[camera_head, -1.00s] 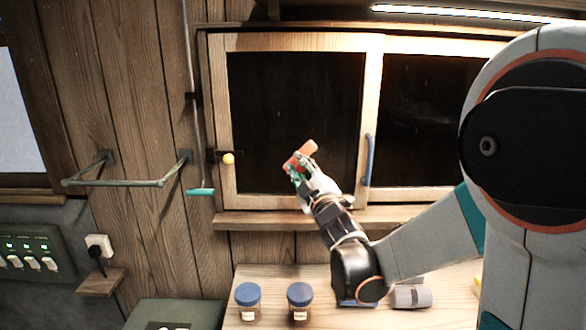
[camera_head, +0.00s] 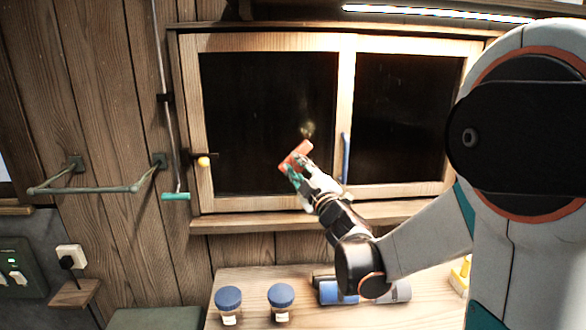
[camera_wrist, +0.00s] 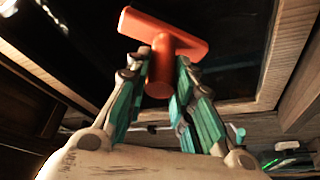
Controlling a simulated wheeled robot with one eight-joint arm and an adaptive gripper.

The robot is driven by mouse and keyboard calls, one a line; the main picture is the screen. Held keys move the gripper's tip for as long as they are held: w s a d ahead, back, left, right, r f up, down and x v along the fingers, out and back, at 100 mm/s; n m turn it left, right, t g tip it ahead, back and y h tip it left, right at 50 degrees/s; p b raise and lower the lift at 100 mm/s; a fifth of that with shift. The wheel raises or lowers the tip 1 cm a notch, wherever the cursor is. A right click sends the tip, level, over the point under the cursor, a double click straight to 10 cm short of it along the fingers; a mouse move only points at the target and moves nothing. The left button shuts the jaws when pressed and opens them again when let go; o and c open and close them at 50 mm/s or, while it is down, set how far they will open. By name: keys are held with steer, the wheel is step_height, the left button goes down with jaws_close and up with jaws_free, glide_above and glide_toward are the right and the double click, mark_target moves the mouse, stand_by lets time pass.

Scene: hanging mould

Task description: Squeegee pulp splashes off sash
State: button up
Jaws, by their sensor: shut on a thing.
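My gripper (camera_head: 303,176) is shut on an orange squeegee (camera_head: 296,156). The wrist view shows the squeegee's short handle (camera_wrist: 160,66) between my teal-padded fingers (camera_wrist: 162,85), with its wide head beyond them. The squeegee is in front of the dark left pane of the wooden sash (camera_head: 190,110); I cannot tell whether it touches the glass. A small pale, yellowish splash (camera_head: 307,129) shows on the pane just above the squeegee. A white smear (camera_wrist: 40,12) shows at the upper left of the wrist view.
A blue handle (camera_head: 345,158) stands on the sash's middle upright, close right of my gripper. A yellow knob (camera_head: 204,162) is at its left. Below, a wooden table (camera_head: 250,300) holds blue-lidded jars (camera_head: 281,300) and a grey-and-blue roll (camera_head: 340,290). A green rail (camera_head: 95,189) juts from the left wall.

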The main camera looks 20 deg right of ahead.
steer(key=s+a, duration=0.2)
steer(key=s, duration=0.3)
steer(key=shift+s, duration=0.35)
stand_by(0.3)
steer(key=shift+s, duration=0.1)
steer(key=s, duration=0.1)
steer(key=s+a, duration=0.1)
steer(key=shift+s+p, duration=0.3)
steer(key=shift+p, duration=0.05)
